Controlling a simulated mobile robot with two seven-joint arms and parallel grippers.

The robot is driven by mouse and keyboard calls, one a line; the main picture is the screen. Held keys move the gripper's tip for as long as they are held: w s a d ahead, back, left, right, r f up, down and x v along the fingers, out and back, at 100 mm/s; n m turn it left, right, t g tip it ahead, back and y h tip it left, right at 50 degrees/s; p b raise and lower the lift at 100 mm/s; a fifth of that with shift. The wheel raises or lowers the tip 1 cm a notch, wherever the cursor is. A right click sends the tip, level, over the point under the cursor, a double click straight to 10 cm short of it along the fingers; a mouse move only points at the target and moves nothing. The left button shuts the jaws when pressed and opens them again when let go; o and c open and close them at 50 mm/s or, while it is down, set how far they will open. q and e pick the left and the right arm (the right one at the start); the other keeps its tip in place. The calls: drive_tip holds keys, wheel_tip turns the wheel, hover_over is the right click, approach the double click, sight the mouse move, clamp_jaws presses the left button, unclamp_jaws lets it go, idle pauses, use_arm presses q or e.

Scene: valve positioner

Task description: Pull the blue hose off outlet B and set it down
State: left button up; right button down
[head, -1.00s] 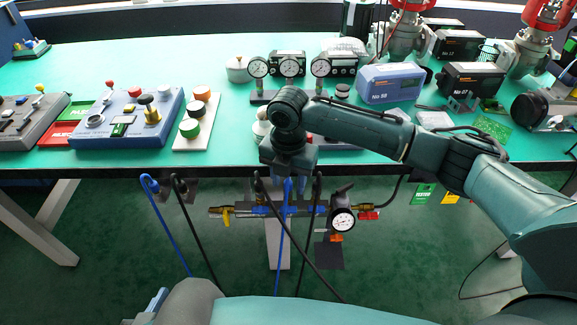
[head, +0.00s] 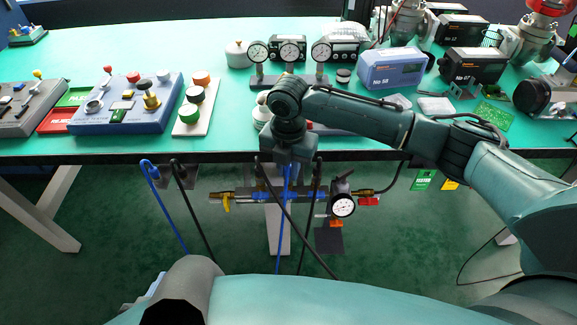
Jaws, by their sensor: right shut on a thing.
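My right gripper (head: 289,165) points down at the table's front edge, in the middle of the head view. Its fingers are mostly hidden behind its own wrist. It is shut on a blue hose (head: 281,230), which hangs down below it in front of the manifold. The manifold (head: 262,196) is a horizontal pipe assembly under the table edge, with a yellow handle at its left and a round gauge at its right. Outlet B cannot be made out behind the gripper and hoses. My left gripper is not in view.
Another blue hose (head: 168,210) and a black hose (head: 192,205) hang from a bracket to the left. Black hoses cross near the manifold. The green table (head: 225,110) carries a control box (head: 125,105), a button strip (head: 194,104) and gauges (head: 290,52). The floor below is mostly open.

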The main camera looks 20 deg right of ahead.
drive_tip(key=c, duration=1.9)
unclamp_jaws()
clamp_jaws()
drive_tip(key=shift+r+p, duration=0.35)
drive_tip(key=shift+p, duration=0.1)
drive_tip(key=shift+r+p, duration=0.65)
drive_tip(key=shift+p, duration=0.25)
drive_tip(key=shift+r+p, duration=2.1)
drive_tip(key=shift+p, duration=0.45)
